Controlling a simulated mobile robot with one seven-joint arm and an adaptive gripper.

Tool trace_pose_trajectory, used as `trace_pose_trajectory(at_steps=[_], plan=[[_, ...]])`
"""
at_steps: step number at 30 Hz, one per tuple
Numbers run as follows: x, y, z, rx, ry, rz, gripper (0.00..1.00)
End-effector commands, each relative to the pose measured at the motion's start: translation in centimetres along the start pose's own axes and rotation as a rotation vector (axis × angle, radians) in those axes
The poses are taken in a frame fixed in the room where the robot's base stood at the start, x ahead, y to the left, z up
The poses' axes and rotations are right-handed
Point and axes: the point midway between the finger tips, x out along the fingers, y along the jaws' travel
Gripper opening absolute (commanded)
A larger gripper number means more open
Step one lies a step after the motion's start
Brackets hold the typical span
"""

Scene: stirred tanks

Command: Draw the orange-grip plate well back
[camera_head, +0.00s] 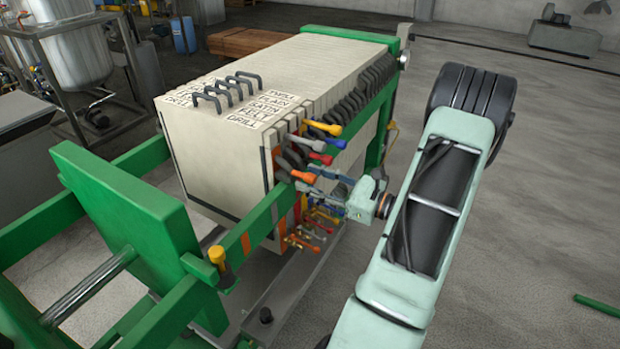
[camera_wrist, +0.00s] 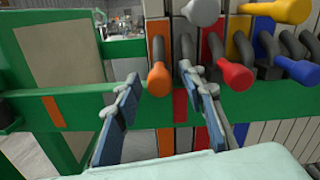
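The orange grip (camera_head: 304,176) sticks out from the near end of the plate pack, low in the row of coloured grips. In the wrist view the orange grip (camera_wrist: 159,79) points at the camera, with an orange strip (camera_wrist: 156,37) on the plate edge behind it. The near plate (camera_head: 215,165) stands upright against the pack. My gripper (camera_head: 325,175) is at the pack's right side, beside the orange grip. In the wrist view my gripper (camera_wrist: 160,80) is open, one blue-padded finger on each side of the grip. Contact cannot be told.
White (camera_wrist: 201,12), red (camera_wrist: 235,75), blue (camera_wrist: 301,70) and yellow (camera_wrist: 275,10) grips crowd the right. The green side rail (camera_head: 265,215) runs below the grips. Open space lies between the pack and the green end plate (camera_head: 135,225). Small coloured valves (camera_head: 305,235) sit underneath.

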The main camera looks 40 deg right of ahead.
Motion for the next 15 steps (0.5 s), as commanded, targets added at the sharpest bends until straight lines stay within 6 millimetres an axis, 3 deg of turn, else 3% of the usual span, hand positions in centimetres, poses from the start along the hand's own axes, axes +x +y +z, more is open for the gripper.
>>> trace_pose_trajectory(at_steps=[11,15], plan=[[0.87,-0.01,-0.01,0.000,0.000,0.000,0.37],[0.86,0.00,-0.01,0.000,0.000,0.000,0.25]])
